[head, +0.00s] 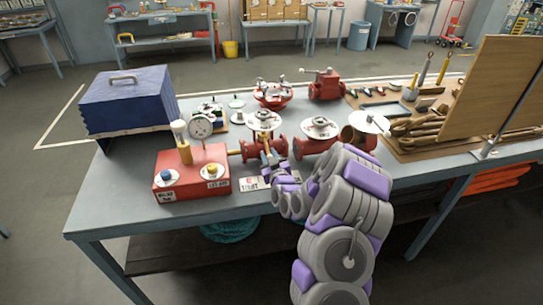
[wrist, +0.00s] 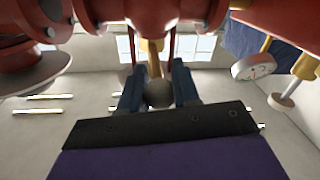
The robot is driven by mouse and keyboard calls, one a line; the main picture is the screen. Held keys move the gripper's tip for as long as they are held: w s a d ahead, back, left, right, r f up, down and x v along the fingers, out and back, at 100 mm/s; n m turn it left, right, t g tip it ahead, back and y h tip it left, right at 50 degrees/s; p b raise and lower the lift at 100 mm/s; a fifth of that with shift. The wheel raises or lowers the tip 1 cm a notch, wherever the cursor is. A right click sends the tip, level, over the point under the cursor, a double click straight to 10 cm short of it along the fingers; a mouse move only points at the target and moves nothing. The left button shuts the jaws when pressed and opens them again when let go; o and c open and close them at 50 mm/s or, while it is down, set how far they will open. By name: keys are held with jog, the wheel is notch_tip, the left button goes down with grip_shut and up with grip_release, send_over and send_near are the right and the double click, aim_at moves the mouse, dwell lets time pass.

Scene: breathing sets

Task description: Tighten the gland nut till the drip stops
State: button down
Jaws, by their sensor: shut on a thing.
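I cannot tell what this piece is. The gland nut cannot be made out clearly, and no drip can be seen.
A blue box (head: 125,98) is at the left. More red valves (head: 318,136) stand to the right and behind. A board of tools (head: 425,115) and an upright wooden panel (head: 490,85) are at the right.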

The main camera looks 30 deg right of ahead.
jog(key=c, duration=1.1)
grip_release()
jog(key=shift+d, duration=0.1)
jog(key=shift+c, duration=0.2)
jog(key=o, duration=0.3)
jog(key=shift+d, duration=0.6)
jog(key=shift+d+f, duration=0.1)
jog(key=shift+d, duration=0.3)
jog(key=s+a+p, duration=0.1)
jog(key=s+p, duration=0.3)
jog(key=s, duration=0.1)
jog(key=s+p, duration=0.5)
jog(key=s, duration=0.1)
jog(key=s+a+p, duration=0.1)
jog(key=s+p, duration=0.3)
jog(key=s, duration=0.2)
jog(key=shift+s+a, duration=0.1)
jog(key=shift+a, duration=0.25)
